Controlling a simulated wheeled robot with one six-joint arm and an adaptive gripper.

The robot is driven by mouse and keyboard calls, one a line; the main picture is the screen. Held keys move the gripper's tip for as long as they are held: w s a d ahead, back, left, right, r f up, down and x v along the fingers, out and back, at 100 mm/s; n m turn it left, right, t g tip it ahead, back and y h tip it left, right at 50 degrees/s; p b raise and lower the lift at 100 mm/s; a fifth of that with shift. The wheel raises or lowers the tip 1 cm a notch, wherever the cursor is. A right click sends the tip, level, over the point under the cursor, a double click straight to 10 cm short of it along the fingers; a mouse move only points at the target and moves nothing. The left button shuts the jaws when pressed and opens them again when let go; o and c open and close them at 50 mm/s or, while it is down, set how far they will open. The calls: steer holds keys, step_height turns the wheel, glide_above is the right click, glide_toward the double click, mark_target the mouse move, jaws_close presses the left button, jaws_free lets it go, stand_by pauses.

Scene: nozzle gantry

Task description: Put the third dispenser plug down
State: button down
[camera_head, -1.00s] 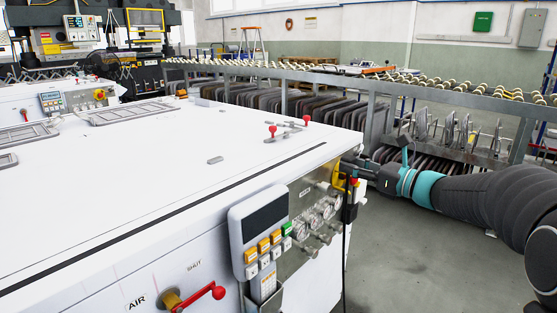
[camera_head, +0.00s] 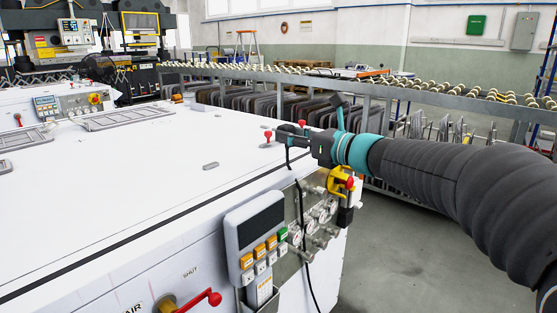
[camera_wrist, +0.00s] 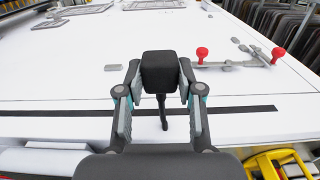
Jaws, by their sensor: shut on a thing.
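My gripper (camera_head: 299,133) is over the front right edge of the white machine top (camera_head: 160,165). In the wrist view my gripper (camera_wrist: 159,88) has its two fingers closed on the sides of a black block-like plug (camera_wrist: 160,70). A black cable (camera_wrist: 163,112) hangs from the plug toward the white top. In the head view the cable (camera_head: 301,215) runs down over the front panel. The plug looks raised above the top, but the exact gap cannot be told. My gripper partly hides the plug in the head view.
Red-knobbed levers (camera_wrist: 238,60) stand on the top, right of the plug in the wrist view. A dark strip (camera_wrist: 200,110) crosses the top. The front panel (camera_head: 318,222) carries gauges, a button box (camera_head: 255,238) and a yellow fitting (camera_head: 339,183). Much of the top is clear.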

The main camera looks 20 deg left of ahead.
mark_target(279, 170)
steer(key=a+f, duration=0.1)
steer(key=a, duration=0.1)
steer(key=shift+s+a+f, duration=0.2)
steer(key=shift+a+f, duration=0.15)
steer(key=shift+f, duration=2)
steer(key=shift+f+b, duration=0.4)
steer(key=shift+b, duration=0.2)
steer(key=shift+f, duration=0.2)
steer(key=c, duration=0.7)
jaws_free()
steer(key=shift+c, duration=0.2)
steer(key=shift+r, duration=0.1)
